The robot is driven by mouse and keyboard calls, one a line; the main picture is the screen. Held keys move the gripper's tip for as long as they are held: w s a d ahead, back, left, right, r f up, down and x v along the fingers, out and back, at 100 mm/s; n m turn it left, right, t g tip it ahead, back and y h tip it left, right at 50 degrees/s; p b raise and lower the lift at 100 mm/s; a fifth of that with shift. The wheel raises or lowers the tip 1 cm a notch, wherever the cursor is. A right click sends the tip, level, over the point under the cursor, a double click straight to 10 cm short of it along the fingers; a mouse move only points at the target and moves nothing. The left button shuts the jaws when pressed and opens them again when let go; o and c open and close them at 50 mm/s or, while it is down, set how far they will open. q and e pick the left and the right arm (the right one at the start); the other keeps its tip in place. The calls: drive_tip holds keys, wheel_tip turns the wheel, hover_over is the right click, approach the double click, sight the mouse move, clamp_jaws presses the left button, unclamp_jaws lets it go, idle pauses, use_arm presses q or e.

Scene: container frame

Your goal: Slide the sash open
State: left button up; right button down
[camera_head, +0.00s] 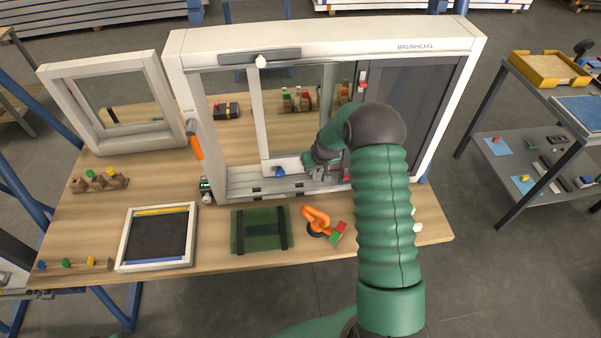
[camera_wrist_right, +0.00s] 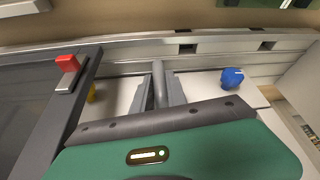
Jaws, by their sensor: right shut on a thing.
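The white window frame (camera_head: 325,36) stands upright on the wooden table, with a dark grey panel (camera_head: 408,110) in its right part. The white-edged sash (camera_head: 257,125) stands in the middle of the frame, apart from the left jamb. A blue knob (camera_head: 279,172) sits on its lower rail and also shows in the wrist view (camera_wrist_right: 232,78). My right gripper (camera_head: 320,174) is at the sash's lower right, shut on a grey upright bar, the sash handle (camera_wrist_right: 158,82). My arm hides part of the sash's right edge. My left gripper is not in view.
A red latch (camera_wrist_right: 67,63) sits on the dark edge beside my right gripper. An orange handle (camera_head: 195,142) projects at the frame's left jamb. A green case (camera_head: 260,229) and an orange clamp-like tool (camera_head: 318,219) lie in front. A smaller window (camera_head: 62,70) stands at left.

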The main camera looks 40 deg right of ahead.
drive_tip(key=shift+w, duration=0.1)
drive_tip(key=c, duration=1.8)
unclamp_jaws()
drive_tip(key=shift+w+a+r, duration=0.1)
drive_tip(key=shift+a, duration=0.05)
drive_tip(key=o, duration=0.5)
drive_tip(key=shift+w+a, duration=0.2)
drive_tip(key=shift+c, duration=0.2)
drive_tip(key=shift+s+d, duration=0.1)
drive_tip(key=shift+s+r, duration=0.1)
drive_tip(key=b+v, duration=0.1)
drive_tip(key=v, duration=1.5)
drive_tip(key=shift+b, duration=0.35)
